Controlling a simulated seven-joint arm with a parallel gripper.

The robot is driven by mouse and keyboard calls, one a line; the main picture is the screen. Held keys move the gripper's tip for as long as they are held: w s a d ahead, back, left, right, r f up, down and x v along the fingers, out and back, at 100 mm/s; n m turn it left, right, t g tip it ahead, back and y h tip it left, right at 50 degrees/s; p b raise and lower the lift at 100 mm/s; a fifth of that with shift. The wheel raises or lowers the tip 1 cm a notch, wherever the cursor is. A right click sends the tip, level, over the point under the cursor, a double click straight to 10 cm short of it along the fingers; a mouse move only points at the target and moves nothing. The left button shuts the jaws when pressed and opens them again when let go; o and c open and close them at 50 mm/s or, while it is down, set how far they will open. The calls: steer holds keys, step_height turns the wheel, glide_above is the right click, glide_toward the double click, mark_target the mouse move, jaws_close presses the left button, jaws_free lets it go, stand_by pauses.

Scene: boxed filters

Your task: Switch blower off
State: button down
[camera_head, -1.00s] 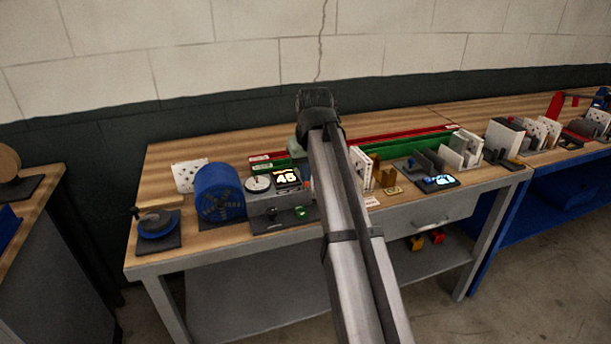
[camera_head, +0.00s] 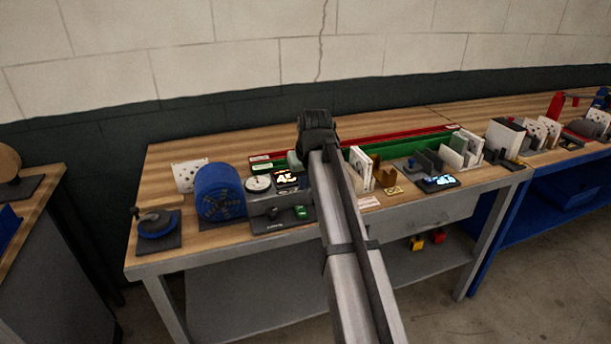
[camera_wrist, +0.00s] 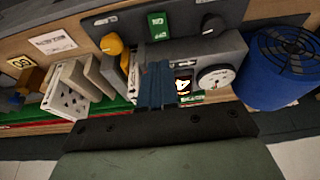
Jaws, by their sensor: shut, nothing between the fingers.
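The blue blower (camera_head: 219,190) stands on the left part of the bench, its round grille facing front. It also shows at the right of the wrist view (camera_wrist: 279,65). Beside it is a grey housing with a white dial gauge (camera_head: 258,183) and a lit display (camera_head: 287,179). In front lies a dark switch panel (camera_head: 270,226) with a green switch (camera_head: 301,212); the wrist view shows this switch (camera_wrist: 158,25) and an orange knob (camera_wrist: 111,43). My gripper (camera_wrist: 155,70) is shut and empty, its fingers partly covering the grey housing. The arm hides the fingers in the head view.
White filter panels (camera_head: 361,165) and upright holders stand right of my arm. Red and green rails (camera_head: 400,147) run along the back. A black base with a blue disc (camera_head: 158,224) sits at the left corner. A second display (camera_head: 438,183) lies at right.

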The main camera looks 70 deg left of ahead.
mark_target(300, 207)
steer(key=x, duration=0.9)
steer(key=shift+d+f, duration=0.2)
steer(key=shift+d, duration=0.15)
